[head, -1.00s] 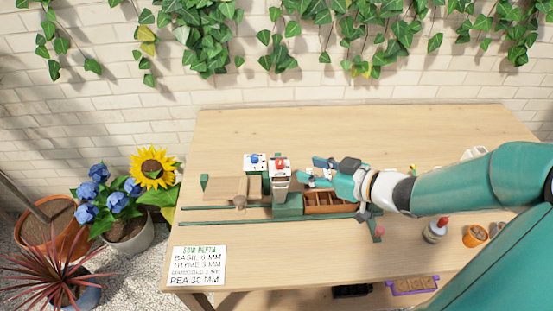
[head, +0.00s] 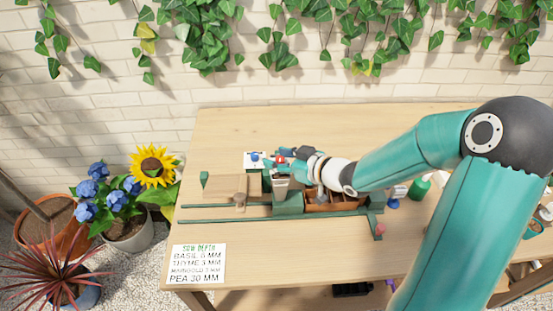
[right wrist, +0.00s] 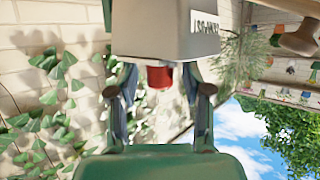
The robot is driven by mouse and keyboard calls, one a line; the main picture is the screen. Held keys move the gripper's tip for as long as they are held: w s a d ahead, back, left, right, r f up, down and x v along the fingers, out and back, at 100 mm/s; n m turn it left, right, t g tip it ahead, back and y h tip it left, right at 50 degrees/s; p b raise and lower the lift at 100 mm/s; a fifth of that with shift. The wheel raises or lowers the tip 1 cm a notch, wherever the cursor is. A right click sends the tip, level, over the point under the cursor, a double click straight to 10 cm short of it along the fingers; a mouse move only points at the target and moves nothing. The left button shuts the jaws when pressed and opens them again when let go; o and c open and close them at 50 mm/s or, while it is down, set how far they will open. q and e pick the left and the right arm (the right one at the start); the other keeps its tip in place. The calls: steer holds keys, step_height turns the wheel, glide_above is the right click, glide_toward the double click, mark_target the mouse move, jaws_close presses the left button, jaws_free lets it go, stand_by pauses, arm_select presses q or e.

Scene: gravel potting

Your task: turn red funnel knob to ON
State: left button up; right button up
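The red funnel knob (head: 280,160) sits on a pale boxy funnel housing (head: 281,181) at the middle of the table. In the right wrist view the red knob (right wrist: 159,76) projects from the pale housing (right wrist: 165,35), which carries a partly cut-off label. My right gripper (right wrist: 160,82) is open, its two fingertips on either side of the knob with a gap to each side. In the head view my right gripper (head: 288,156) comes in from the right at the knob. The knob's pointer and ON mark cannot be read. My left gripper is not in view.
A white box with a blue knob (head: 254,157) stands just left of the red-knob funnel. A wooden divided tray (head: 345,205) lies right of it, partly under my arm. Green rails (head: 215,208) run along the front. The table's back is clear.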

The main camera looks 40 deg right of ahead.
jaws_close()
steer(key=shift+a, duration=0.3)
steer(key=shift+d, duration=0.3)
steer(key=shift+r+p, duration=0.1)
steer(key=shift+p, duration=0.3)
steer(key=n+g+y+p, duration=0.1)
steer(key=n+y+p, duration=0.2)
steer(key=p, duration=0.1)
steer(key=shift+r, duration=0.15)
steer(key=shift+w+d+n+g+y+p, duration=0.1)
steer(key=shift+n+g+y+p, duration=0.55)
steer(key=shift+n+y, duration=0.4)
steer(key=n+g+y, duration=0.2)
steer(key=shift+f+n+g+y, duration=0.25)
steer(key=shift+n, duration=0.1)
steer(key=n+g+y, duration=0.2)
steer(key=n+g, duration=0.2)
steer(key=shift+g, duration=0.3)
steer(key=n+g, duration=0.4)
steer(key=shift+n+g+y, duration=0.3)
steer(key=shift+y, duration=0.1)
steer(key=shift+r+n+g+b, duration=0.1)
steer(key=shift+n+g+b, duration=0.3)
steer(key=shift+n+g, duration=0.45)
steer(key=shift+r+g, duration=0.1)
steer(key=shift+g, duration=0.15)
